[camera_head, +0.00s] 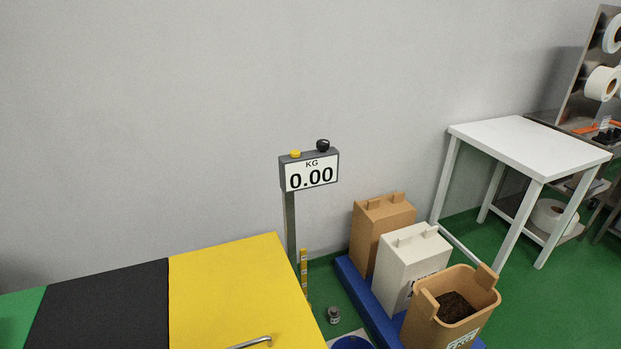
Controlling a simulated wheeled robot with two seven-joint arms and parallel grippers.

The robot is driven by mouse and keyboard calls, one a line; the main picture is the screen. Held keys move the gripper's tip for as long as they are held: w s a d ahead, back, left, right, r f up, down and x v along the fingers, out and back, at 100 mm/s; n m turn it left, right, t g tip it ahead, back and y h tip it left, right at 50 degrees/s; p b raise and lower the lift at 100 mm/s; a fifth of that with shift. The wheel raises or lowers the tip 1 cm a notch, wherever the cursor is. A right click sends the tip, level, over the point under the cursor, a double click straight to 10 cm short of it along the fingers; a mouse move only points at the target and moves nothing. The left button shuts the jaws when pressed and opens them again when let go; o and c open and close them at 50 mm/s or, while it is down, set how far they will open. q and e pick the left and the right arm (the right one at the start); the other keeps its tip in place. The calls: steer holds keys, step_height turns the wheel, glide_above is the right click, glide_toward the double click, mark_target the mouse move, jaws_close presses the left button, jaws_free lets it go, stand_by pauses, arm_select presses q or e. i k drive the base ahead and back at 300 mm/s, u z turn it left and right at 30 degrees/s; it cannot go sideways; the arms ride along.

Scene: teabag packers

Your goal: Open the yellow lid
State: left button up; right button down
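The yellow lid (225,290) is at the bottom centre-left, a flat panel that looks shut. A metal handle (250,342) shows on it at the bottom edge of the view. A black panel (100,308) and a green panel (18,315) lie beside it to the left. Neither of my grippers is in view.
A scale display (311,171) reading 0.00 stands on a post behind the lid's right edge. Brown, white and open-topped boxes stand on a blue platform (366,303) to the right. A white table (530,147) stands farther right. Green floor between is partly clear.

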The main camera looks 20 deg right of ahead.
mark_target(246, 294)
steer(key=u, duration=1.55)
steer(key=k, duration=0.7)
steer(key=z, duration=1.05)
steer(key=i, duration=0.5)
